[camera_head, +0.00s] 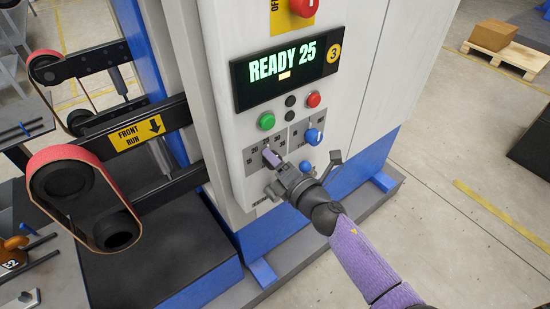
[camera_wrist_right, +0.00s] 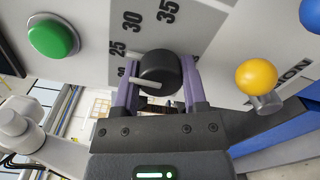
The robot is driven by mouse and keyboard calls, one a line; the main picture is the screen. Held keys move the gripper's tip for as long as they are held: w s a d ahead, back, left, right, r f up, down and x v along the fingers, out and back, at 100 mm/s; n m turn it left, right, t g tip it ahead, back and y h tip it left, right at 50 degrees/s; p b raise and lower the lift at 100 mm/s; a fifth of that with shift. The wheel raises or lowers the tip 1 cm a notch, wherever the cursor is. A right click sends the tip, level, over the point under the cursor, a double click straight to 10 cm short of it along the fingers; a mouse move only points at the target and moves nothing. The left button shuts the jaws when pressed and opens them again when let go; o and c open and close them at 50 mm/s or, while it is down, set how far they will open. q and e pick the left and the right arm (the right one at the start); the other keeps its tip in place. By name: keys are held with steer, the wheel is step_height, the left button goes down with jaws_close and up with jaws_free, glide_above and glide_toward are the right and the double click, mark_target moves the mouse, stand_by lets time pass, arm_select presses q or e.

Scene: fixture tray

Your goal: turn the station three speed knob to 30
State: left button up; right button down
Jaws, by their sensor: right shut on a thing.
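The black speed knob (camera_wrist_right: 158,66) sits on a grey dial panel marked 25, 30 and 35 in the right wrist view. Its white pointer line points left, near the 25 mark. My right gripper (camera_head: 272,160) is shut on the knob, one purple finger on each side. In the head view the gripper hides most of the knob. The station display (camera_head: 285,68) reads READY 25, with a yellow disc marked 3 (camera_head: 334,52) beside it. My left gripper is not in view.
A yellow ball knob (camera_wrist_right: 256,77) stands right of the gripper in the wrist view. Belt rollers (camera_head: 65,180) stand at left.

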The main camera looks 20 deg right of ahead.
steer(key=m+p, duration=0.1)
steer(key=m, duration=0.3)
steer(key=shift+m+p, duration=0.55)
steer(key=shift+m, duration=0.95)
steer(key=shift+c, duration=0.7)
jaws_free()
steer(key=p+v, duration=0.1)
steer(key=v, duration=0.9)
steer(key=shift+p, duration=0.35)
